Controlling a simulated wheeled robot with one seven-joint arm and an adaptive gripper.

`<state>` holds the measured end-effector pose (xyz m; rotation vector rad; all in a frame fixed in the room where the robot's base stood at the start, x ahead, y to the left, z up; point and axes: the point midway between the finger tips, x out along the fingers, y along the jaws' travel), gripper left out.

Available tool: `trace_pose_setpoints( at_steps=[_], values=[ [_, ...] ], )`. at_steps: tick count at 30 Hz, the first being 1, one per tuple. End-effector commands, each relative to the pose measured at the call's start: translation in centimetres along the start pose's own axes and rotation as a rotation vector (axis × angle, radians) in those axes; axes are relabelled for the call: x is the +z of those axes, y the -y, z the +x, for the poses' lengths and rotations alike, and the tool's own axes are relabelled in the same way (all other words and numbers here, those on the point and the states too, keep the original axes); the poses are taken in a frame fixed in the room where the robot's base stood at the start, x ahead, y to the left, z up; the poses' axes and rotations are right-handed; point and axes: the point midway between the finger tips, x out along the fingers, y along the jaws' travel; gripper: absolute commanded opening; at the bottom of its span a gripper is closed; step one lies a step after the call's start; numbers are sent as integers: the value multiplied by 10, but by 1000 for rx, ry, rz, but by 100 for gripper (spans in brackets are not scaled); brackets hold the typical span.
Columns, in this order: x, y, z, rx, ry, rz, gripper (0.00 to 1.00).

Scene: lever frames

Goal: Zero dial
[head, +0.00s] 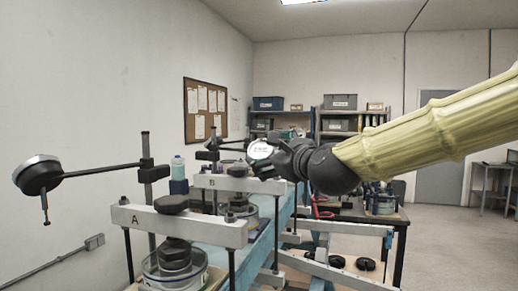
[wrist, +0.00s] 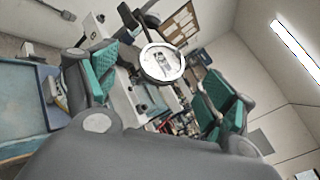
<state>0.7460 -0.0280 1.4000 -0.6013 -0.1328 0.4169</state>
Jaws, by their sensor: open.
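A dial gauge (head: 260,149) with a white round face stands at frame B (head: 228,184), on a rod from a post. In the wrist view its face (wrist: 162,62) shows between my fingers, tilted; the needle is too small to read. My gripper (head: 266,168) is by this dial, and in the wrist view its teal-padded fingers (wrist: 160,88) are open, with a gap visible on both sides of the dial. A second dial gauge (head: 37,174) hangs at the left on the arm of frame A (head: 180,224), its face turned mostly away.
Round containers sit under both beams, one under frame A (head: 175,270). A blue bottle (head: 178,168) stands behind. Shelves with bins (head: 340,102) are at the back. Posts and rods crowd around my gripper. Open floor (head: 450,250) lies at the right.

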Motion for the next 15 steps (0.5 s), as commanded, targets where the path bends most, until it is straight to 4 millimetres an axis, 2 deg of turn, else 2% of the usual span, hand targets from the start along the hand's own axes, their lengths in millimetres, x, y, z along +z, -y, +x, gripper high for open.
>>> trace_pose_setpoints(
  at_steps=[9,15],
  values=[
    [-4,8,49,-9,-9,-1,84],
    [-4,7,74,-8,-8,0,84]
  ],
)
